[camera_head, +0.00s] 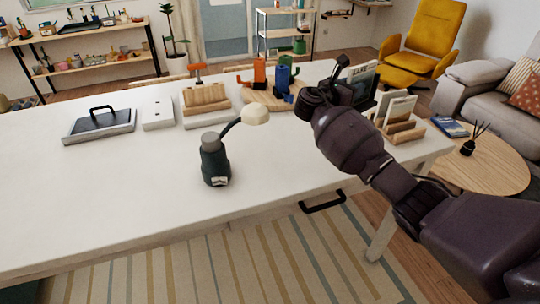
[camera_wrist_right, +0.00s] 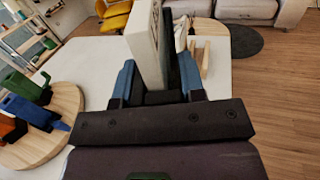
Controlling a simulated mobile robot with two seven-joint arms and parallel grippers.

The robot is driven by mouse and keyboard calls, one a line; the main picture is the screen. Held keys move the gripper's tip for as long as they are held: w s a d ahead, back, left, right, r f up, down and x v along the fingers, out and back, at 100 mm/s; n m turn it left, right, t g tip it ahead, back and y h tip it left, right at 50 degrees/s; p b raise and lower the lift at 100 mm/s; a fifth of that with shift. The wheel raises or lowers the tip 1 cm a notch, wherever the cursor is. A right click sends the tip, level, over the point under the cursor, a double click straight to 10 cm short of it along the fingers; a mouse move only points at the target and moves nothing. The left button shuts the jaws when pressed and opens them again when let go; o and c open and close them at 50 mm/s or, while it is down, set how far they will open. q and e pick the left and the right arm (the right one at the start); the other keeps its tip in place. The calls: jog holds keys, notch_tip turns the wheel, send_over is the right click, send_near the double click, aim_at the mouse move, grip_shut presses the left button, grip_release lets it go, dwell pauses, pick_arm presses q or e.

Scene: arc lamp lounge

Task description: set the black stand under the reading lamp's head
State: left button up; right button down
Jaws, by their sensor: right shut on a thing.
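The reading lamp (camera_head: 214,160) stands upright on the white table, with a dark green base. Its cream head (camera_head: 255,115) reaches out to the right over bare tabletop. My right gripper (camera_head: 341,75) is at the table's right side, beyond the lamp. In the right wrist view my right gripper (camera_wrist_right: 156,90) is shut on the black stand (camera_wrist_right: 184,58), with a cream panel (camera_wrist_right: 147,40) standing against it between the fingers. The stand (camera_head: 368,93) is partly hidden by my arm in the head view. My left gripper is not in view.
A wooden holder with cards (camera_head: 404,128) stands at the table's right end. A round wooden board (camera_head: 262,99) with orange, blue and green pieces lies at the back. A wooden rack (camera_head: 205,96), white box (camera_head: 158,113) and handled tray (camera_head: 98,131) stand left of it. The front left is clear.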

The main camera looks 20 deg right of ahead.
jog(key=s+a+f+n+t+y+p, duration=0.2)
jog(key=s+a+f+n+t+y, duration=0.6)
jog(key=a, duration=0.3)
jog(key=s+a+f+n+t+y, duration=0.35)
jog(key=s+a+n+y, duration=0.35)
jog(key=s+a+y, duration=0.4)
jog(key=shift+h, duration=0.4)
jog(key=w+f, duration=0.1)
jog(key=w, duration=0.5)
jog(key=w+a+f, duration=0.1)
jog(key=w, duration=0.4)
jog(key=w+a+f+b, duration=0.1)
jog(key=w, duration=0.5)
jog(key=shift+w+f, duration=0.25)
jog(key=shift+w, duration=0.1)
jog(key=shift+f, duration=0.2)
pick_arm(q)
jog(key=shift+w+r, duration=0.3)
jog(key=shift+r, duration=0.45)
pick_arm(e)
jog(key=shift+r, duration=0.1)
